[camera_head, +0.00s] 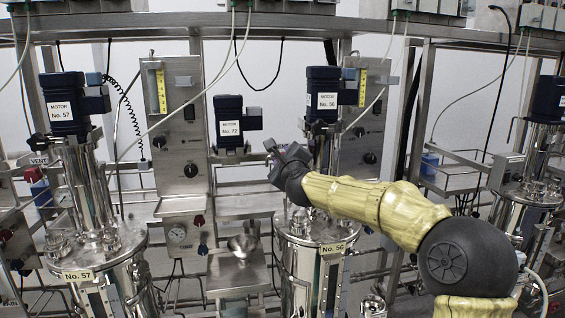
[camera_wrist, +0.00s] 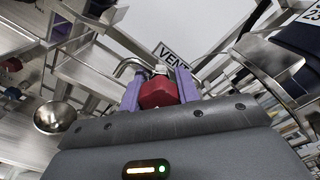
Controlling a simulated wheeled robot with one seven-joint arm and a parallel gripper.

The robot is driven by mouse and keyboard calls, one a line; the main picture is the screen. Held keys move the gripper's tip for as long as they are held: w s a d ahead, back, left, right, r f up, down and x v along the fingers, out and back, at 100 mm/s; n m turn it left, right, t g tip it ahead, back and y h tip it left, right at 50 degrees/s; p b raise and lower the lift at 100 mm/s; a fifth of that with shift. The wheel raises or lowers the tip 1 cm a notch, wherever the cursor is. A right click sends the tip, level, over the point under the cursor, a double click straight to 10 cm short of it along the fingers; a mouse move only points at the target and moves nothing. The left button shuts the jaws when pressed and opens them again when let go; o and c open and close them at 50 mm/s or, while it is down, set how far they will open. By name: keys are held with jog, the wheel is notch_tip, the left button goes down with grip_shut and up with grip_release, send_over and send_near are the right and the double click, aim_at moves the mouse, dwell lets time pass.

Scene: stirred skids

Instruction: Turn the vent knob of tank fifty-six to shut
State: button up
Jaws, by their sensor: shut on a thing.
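My gripper (camera_head: 273,150) is raised just left of the column below that motor. In the wrist view my gripper's purple fingers (camera_wrist: 158,88) are shut on a red knob (camera_wrist: 157,94), one on each side. A "VENT" label (camera_wrist: 174,55) and a bent metal pipe (camera_wrist: 128,66) show just behind the knob. In the head view the gripper and wrist hide this knob.
Tank fifty-seven (camera_head: 100,262) stands at left, with its own red knob (camera_head: 33,174) by a "VENT" label. A steel funnel (camera_head: 242,244) sits between the tanks. Control panels (camera_head: 180,130) and hanging hoses are behind. Another tank (camera_head: 525,200) stands at right.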

jog(key=shift+f, duration=0.1)
dwell(0.3)
jog(key=o, duration=1)
jog(key=shift+c, duration=0.2)
jog(key=shift+s+b, duration=0.3)
jog(key=shift+b, duration=0.1)
jog(key=b+v, duration=1.3)
jog(key=v, duration=0.4)
